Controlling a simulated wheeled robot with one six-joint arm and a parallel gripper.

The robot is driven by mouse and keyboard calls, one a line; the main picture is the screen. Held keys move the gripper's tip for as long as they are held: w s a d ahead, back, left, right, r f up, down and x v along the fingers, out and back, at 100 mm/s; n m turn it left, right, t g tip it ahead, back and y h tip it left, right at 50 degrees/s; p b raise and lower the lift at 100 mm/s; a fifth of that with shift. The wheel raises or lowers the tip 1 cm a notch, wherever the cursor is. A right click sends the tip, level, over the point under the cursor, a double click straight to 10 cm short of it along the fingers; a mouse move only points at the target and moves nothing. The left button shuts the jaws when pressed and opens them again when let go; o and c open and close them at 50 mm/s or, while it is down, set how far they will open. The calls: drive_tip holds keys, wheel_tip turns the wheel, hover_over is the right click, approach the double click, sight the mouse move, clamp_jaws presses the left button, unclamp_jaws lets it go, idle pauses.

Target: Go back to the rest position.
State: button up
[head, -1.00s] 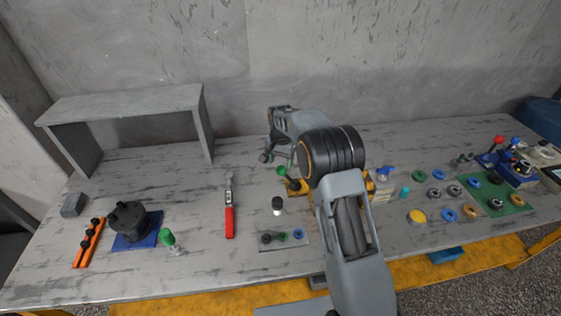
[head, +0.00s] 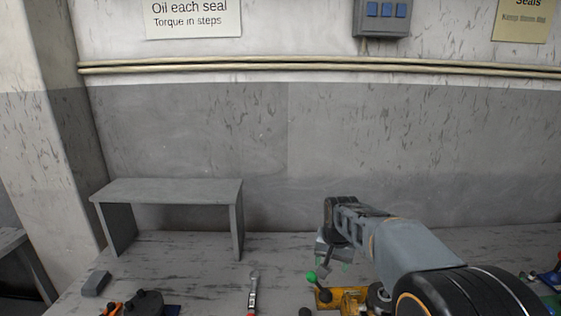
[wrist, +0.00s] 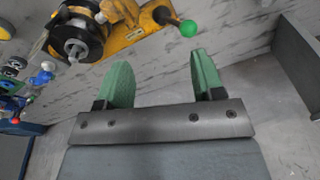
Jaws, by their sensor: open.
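My gripper (wrist: 160,83) shows in the wrist view with its two green fingertips apart and nothing between them. In the head view it is mostly hidden behind my wrist and arm, above the back of the workbench (head: 200,268). In the wrist view a yellow fixture (wrist: 130,35) with a dark round motor part (wrist: 76,40) and a green-knobbed lever (wrist: 188,28) lies beyond the fingers, apart from them. The same yellow fixture (head: 350,298) shows in the head view just below my arm.
A grey shelf (head: 165,190) stands on the bench at the left. A red-handled torque wrench (head: 253,295) lies right of it, and a small grey block (head: 96,283) lies at the left. The grey wall (head: 290,150) closes the back. Bench between shelf and fixture is mostly clear.

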drive_tip(key=s+d+n+t, duration=0.1)
drive_tip(key=s, duration=0.9)
drive_tip(key=s+d+r+n+t, duration=0.1)
drive_tip(key=s+n, duration=0.1)
drive_tip(key=s, duration=0.8)
drive_tip(key=shift+d+r+n+t, duration=0.3)
drive_tip(key=shift+d, duration=0.1)
drive_tip(key=shift+c, duration=0.2)
